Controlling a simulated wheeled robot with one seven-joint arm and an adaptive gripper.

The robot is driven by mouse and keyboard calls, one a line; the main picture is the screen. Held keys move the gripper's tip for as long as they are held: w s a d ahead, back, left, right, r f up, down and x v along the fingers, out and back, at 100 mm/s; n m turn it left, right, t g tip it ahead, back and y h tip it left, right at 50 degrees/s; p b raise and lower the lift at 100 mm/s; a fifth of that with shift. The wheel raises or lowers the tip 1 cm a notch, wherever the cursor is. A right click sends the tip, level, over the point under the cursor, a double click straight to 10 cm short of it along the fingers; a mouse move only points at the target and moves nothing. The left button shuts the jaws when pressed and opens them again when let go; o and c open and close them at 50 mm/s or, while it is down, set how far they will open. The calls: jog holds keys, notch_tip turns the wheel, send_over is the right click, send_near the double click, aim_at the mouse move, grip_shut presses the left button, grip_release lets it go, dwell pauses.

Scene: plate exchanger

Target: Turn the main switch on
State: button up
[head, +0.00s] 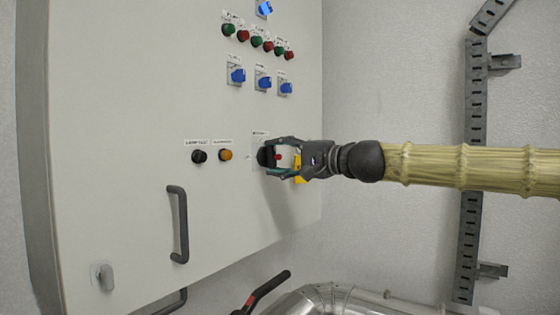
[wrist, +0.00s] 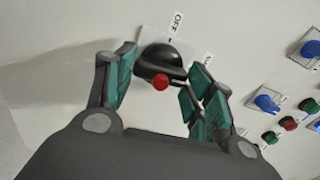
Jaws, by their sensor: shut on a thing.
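The main switch is a black rotary knob with a red spot, on the lower right of the cabinet front in the head view (head: 263,156). It also shows at the top centre of the wrist view (wrist: 170,58), with an "OFF" label (wrist: 177,22) beside it. A second label is partly hidden by a finger. My gripper (head: 272,157) reaches in from the right and is shut on the knob, with one finger on each side. In the wrist view my gripper (wrist: 160,75) has its teal pads flanking the knob's grip bar.
The cabinet door (head: 130,110) carries blue selector switches (head: 263,84), red and green buttons (head: 256,41), a black button (head: 199,156) and an orange one (head: 225,155). A dark handle (head: 179,225) sticks out lower left. Metal pipework (head: 335,298) lies below.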

jog(key=shift+m, duration=0.5)
jog(key=o, duration=1)
jog(key=shift+d, duration=0.1)
jog(key=v, duration=1.2)
